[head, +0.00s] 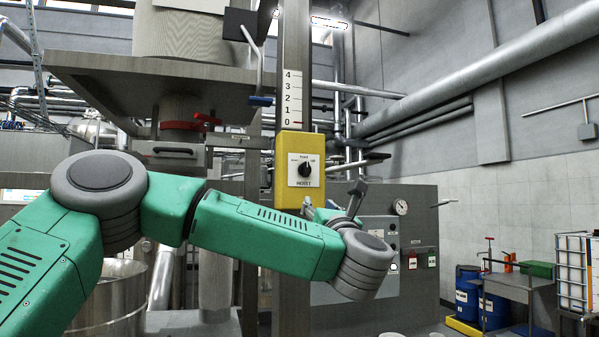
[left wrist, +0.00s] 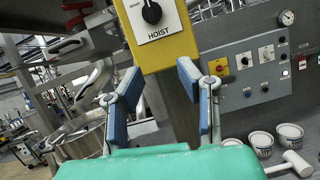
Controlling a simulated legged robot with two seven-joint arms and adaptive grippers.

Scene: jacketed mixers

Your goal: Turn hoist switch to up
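The hoist switch is a black knob (head: 305,170) on a white plate marked HOIST, on the front of a yellow box (head: 287,145). The knob's pointer looks roughly upright toward the middle label, but it is small. In the left wrist view the knob (left wrist: 151,12) is at the top edge, partly cut off, on the yellow box (left wrist: 166,53). My left gripper (head: 332,199) is just below and right of the box in the head view. In the left wrist view its two blue-padded fingers (left wrist: 158,84) are spread, empty, below the knob and apart from it. My right gripper is out of view.
A white scale (head: 292,98) numbered 0 to 4 runs up the column above the box. A grey control panel (left wrist: 250,70) with several knobs stands behind, with white bowls (left wrist: 289,134) below it. A steel vessel (head: 110,300) stands at lower left.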

